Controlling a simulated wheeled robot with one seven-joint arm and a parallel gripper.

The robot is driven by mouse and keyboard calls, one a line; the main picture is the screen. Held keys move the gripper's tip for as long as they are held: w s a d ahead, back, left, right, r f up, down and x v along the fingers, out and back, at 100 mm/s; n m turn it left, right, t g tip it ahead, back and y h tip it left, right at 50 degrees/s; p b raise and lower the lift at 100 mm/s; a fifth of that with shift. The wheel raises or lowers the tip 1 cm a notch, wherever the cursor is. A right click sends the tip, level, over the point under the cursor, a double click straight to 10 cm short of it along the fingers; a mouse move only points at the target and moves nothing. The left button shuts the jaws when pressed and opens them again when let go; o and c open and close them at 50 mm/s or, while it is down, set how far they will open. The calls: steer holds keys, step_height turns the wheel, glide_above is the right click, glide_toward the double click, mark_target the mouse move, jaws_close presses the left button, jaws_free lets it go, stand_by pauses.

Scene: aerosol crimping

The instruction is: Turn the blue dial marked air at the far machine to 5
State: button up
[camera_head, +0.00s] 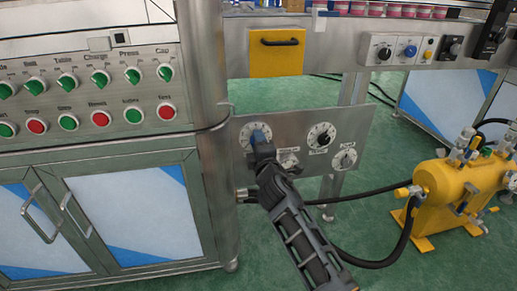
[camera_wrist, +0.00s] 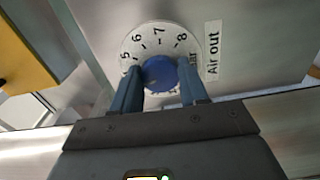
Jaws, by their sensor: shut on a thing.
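The blue dial (camera_wrist: 159,72) sits at the centre of a white round scale (camera_wrist: 138,44) beside the label "Air out" (camera_wrist: 212,54). The numbers 5, 6, 7 and 8 show around its upper edge; the lower part of the scale is hidden by my gripper. My gripper (camera_wrist: 160,82) is shut on the dial, one blue finger on each side. In the head view the dial (camera_head: 259,128) is at the upper left of a grey metal panel (camera_head: 290,122), partly covered by my gripper (camera_head: 261,143). I cannot tell which number the dial points to.
Another dial with a black knob (camera_head: 320,136) and a smaller dial (camera_head: 345,159) sit to the right on the panel. A yellow drawer front (camera_head: 276,53) is above. A control cabinet (camera_head: 100,190) stands left; a yellow tank (camera_head: 455,190) with black hoses is at right.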

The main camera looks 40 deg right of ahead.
steer(key=shift+f+m+b, duration=0.2)
steer(key=shift+m+b, duration=2.4)
steer(key=shift+m, duration=1.7)
steer(key=o, duration=1.1)
steer(key=shift+r, duration=0.1)
steer(key=shift+c, duration=0.2)
steer(key=v, duration=0.7)
steer(key=shift+s+a+p, duration=0.25)
steer(key=shift+s+p, duration=0.1)
